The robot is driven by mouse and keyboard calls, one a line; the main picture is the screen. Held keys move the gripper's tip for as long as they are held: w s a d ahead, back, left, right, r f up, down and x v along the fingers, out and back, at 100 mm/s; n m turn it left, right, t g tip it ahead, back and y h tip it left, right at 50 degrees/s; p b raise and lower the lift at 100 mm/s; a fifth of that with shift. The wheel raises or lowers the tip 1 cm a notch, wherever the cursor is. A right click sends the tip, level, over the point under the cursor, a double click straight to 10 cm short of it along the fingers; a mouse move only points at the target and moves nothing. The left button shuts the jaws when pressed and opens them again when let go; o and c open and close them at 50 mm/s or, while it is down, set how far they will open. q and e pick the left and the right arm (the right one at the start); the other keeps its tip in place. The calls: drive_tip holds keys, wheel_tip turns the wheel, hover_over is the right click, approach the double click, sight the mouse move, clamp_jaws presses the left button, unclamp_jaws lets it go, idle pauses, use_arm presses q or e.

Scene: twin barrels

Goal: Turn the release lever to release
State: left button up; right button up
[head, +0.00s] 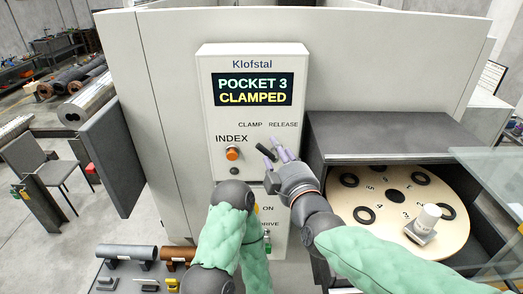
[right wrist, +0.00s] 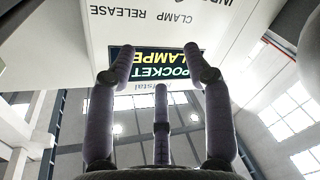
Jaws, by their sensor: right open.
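The release lever (head: 265,151) is a short black handle on the white Klofstal control panel (head: 222,118), under the words CLAMP and RELEASE. It leans up and to the left, toward the CLAMP side. The display (head: 252,90) reads POCKET 3 CLAMPED. My right gripper (head: 283,150) is just right of the lever, its purple-grey fingers close to it; I cannot tell if they touch. In the right wrist view the gripper (right wrist: 161,68) has its fingers spread with nothing between them, and the panel lettering appears upside down. My left gripper is not in view.
An orange INDEX button (head: 232,154) sits left of the lever. At right, an open bay holds a round carousel plate (head: 385,215) with several black rings and a white-topped part (head: 428,220). A glass door (head: 500,175) stands at far right. Cylinders (head: 127,252) lie at lower left.

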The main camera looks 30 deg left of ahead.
drive_tip(key=b, duration=0.5)
approach(265, 150)
use_arm(q)
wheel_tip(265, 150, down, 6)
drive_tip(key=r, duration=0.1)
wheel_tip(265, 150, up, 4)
drive_tip(key=p, duration=0.4)
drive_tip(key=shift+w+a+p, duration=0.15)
drive_tip(key=shift+p, duration=0.25)
use_arm(e)
drive_tip(key=x, duration=1)
drive_tip(key=shift+w+a, duration=0.3)
clamp_jaws()
